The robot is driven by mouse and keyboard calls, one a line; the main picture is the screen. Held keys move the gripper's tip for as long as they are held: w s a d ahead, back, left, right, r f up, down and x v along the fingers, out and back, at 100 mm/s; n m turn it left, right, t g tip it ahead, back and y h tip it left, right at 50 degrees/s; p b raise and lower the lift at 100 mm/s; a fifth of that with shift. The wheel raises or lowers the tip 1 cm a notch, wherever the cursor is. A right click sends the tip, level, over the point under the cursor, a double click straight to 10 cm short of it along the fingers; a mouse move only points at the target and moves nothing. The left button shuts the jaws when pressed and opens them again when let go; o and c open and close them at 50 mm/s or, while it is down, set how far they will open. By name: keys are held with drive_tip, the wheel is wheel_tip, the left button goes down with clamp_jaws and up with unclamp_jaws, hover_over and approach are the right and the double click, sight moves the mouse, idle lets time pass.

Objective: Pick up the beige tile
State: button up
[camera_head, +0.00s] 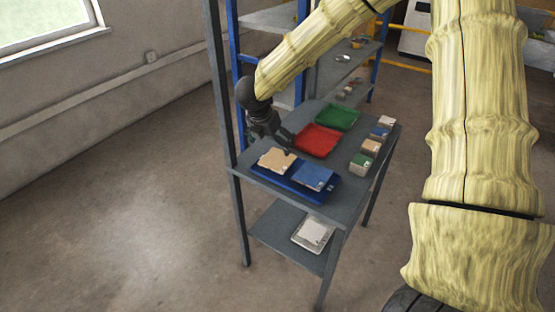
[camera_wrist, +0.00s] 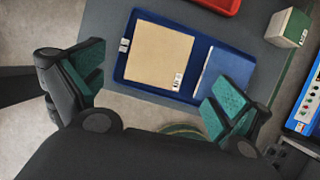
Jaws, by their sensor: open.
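The beige tile (camera_head: 277,160) lies flat at the left end of a blue tray (camera_head: 298,191) on the grey table. In the wrist view the beige tile (camera_wrist: 160,55) is square, with a small printed label at its lower right corner. A blue tile (camera_head: 313,177) lies beside it in the same tray; it also shows in the wrist view (camera_wrist: 217,74). My gripper (camera_head: 284,145) is above the tray's left end. In the wrist view its green-padded fingers (camera_wrist: 155,95) are wide apart with nothing between them. The tile appears beyond the fingertips, apart from them.
A red tray (camera_head: 318,140) and a green tray (camera_head: 337,117) lie farther back on the table (camera_head: 343,206). Several small blocks, including a green-topped one (camera_head: 361,163), line the right side. A blue-framed shelf (camera_head: 280,95) stands behind. A pale tile stack (camera_head: 313,234) lies on the lower shelf.

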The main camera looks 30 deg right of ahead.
sight(278, 159)
drive_tip(key=shift+x, duration=1.25)
drive_tip(key=shift+f, duration=0.55)
drive_tip(key=x, duration=0.4)
drive_tip(key=shift+s+a+f, duration=0.1)
drive_tip(key=shift+f, duration=0.1)
drive_tip(key=c, duration=1.3)
drive_tip(key=shift+o, duration=0.2)
drive_tip(key=shift+r, duration=0.1)
